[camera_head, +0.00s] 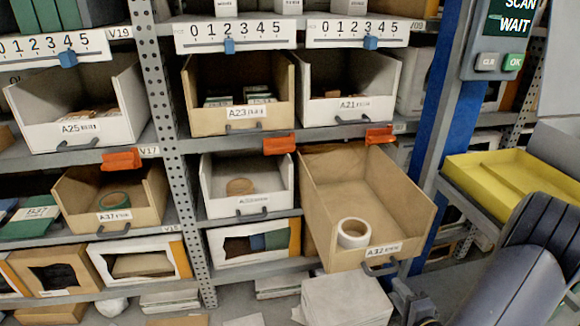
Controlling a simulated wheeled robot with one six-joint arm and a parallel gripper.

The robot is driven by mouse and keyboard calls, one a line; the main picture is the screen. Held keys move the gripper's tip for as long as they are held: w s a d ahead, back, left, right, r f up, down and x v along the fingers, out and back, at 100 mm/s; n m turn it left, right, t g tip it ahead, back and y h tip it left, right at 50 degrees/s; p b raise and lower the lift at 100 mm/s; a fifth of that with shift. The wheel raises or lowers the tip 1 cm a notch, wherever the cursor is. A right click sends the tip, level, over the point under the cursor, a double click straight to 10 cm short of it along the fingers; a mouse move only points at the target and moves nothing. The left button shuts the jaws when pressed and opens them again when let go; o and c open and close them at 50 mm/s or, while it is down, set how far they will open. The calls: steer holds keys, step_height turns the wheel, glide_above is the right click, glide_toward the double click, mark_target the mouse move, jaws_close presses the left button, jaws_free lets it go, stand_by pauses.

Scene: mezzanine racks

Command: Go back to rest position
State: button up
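My arm comes in at the lower right. My gripper (408,300) shows as a small grey and dark shape at the bottom, just below and right of the handle (380,267) of the brown bin labelled A32. It appears apart from the handle; whether its fingers are open or shut is too small to tell. The A32 bin (330,215) sticks out of the rack, further forward than its neighbours, and tilts slightly down. A white ring-shaped roll (354,233) lies inside near its front wall.
A yellow tray (510,178) stands at right, beside a blue post (440,110) with a screen reading SCAN WAIT (512,18). Bins A25 (80,128), A23 (240,118), A21 (348,108) and A37 (114,217) sit on the racks. A pale box (345,300) lies below A32.

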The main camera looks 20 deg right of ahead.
mark_target(382, 271)
steer(key=shift+b+x, duration=0.95)
steer(key=shift+x, duration=3.65)
